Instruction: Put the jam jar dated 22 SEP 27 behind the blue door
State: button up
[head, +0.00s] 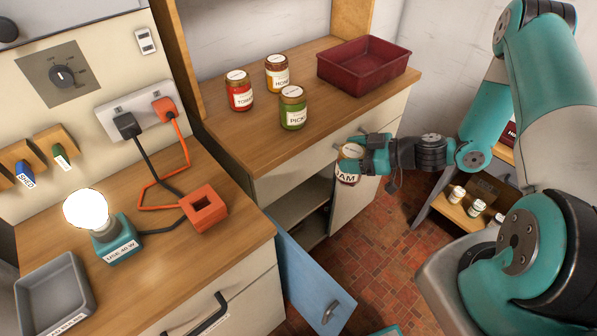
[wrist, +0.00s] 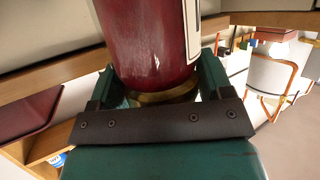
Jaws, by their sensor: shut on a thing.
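My gripper (head: 356,152) is shut on the jam jar (head: 347,178), whose label reads JAM; no date can be read. The jar hangs in the air beside the counter front, right of the open cupboard. In the wrist view the dark red jar (wrist: 150,40) fills the space between my gripper's fingers (wrist: 155,88), with a gold lid at the near end. The blue door (head: 308,283) stands open, swung out toward the floor. The cupboard (head: 300,212) behind it shows a bare shelf; its depth is partly hidden.
Jars of tomato (head: 239,92), honey (head: 277,73) and pickle (head: 293,108) stand on the counter (head: 240,130), beside a dark red tray (head: 362,66). A lit lamp (head: 110,240), an orange block (head: 204,208) and a grey tray (head: 50,300) are left. Small jars (head: 476,207) stand on a low shelf at right.

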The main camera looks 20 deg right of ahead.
notch_tip(320, 180, down, 29)
jog(key=w+m+t+h+b, duration=0.2)
jog(key=m+t+h+b, duration=0.15)
jog(key=b, duration=2.65)
jog(key=w+a+b, duration=0.1)
jog(key=w+a, duration=0.2)
jog(key=w, duration=0.6)
jog(key=w+a+b, duration=0.1)
jog(key=w+a, duration=0.3)
jog(key=w, duration=0.5)
jog(key=shift+g, duration=0.25)
jog(key=f+b, duration=0.1)
jog(key=f, duration=0.2)
jog(key=f+b, duration=0.1)
jog(key=f, duration=0.3)
jog(key=shift+w+d, duration=0.2)
jog(key=shift+w+a+f+b, duration=0.1)
jog(key=shift+w+f+b, duration=0.1)
jog(key=shift+b, duration=0.15)
jog(key=shift+r, duration=0.15)
